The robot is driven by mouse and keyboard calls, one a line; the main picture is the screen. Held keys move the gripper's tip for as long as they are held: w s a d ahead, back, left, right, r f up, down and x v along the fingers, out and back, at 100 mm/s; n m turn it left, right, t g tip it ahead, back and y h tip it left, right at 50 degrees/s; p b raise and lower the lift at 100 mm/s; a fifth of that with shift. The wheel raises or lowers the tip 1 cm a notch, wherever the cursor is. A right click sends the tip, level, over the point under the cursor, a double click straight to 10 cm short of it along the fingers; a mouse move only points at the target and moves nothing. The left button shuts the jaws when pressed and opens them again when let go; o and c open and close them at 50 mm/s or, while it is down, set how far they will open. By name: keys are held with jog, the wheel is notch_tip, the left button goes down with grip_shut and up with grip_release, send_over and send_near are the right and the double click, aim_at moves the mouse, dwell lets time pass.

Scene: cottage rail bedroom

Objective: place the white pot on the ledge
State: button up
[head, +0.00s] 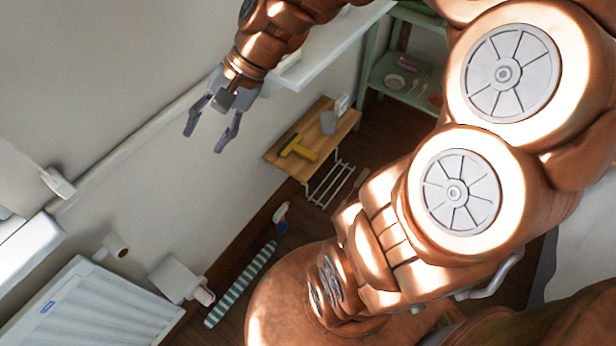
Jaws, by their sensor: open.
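My gripper (207,140) is open and empty, its two fingers pointing down at the upper left, in front of the pale wall. A small pale grey-white cup-shaped vessel (328,123), which may be the white pot, stands on a wooden shelf (331,144) to the right of and apart from my gripper. A white ledge (318,62) runs along the wall just right of my wrist. Part of it is hidden behind my arm, and the part in view looks bare. I cannot tell for sure which surface is the named ledge.
A yellow-handled tool (298,147) and a small white item (342,104) are on the wooden shelf. A wire rack (328,185) is below it. A green shelf unit (396,77) stands behind. A white radiator (95,308) and a striped roll (240,285) are at lower left.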

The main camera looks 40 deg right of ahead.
jog(key=s+d+f+n+g+h, duration=0.1)
jog(key=s+d+f+n+h, duration=0.1)
jog(key=s, duration=0.4)
jog(key=s+d+f+n+g+h, duration=0.1)
jog(key=s+d+f+n+h, duration=0.1)
jog(key=s, duration=0.5)
jog(key=s+d+f+n+g+h, duration=0.2)
jog(key=s+f+n+h, duration=0.1)
jog(key=s, duration=0.3)
jog(key=shift+s+d+n+h, duration=0.2)
jog(key=shift+n+h, duration=0.2)
jog(key=shift+n, duration=0.5)
jog(key=shift+a, duration=0.1)
jog(key=s+p+v, duration=0.3)
jog(key=p+v, duration=1)
jog(key=v, duration=0.1)
jog(key=shift+w+r+t, duration=0.3)
jog(key=shift+w+r, duration=0.05)
jog(key=shift+w, duration=0.1)
jog(key=shift+f, duration=0.15)
jog(key=shift+c, duration=0.5)
jog(key=shift+a, duration=0.1)
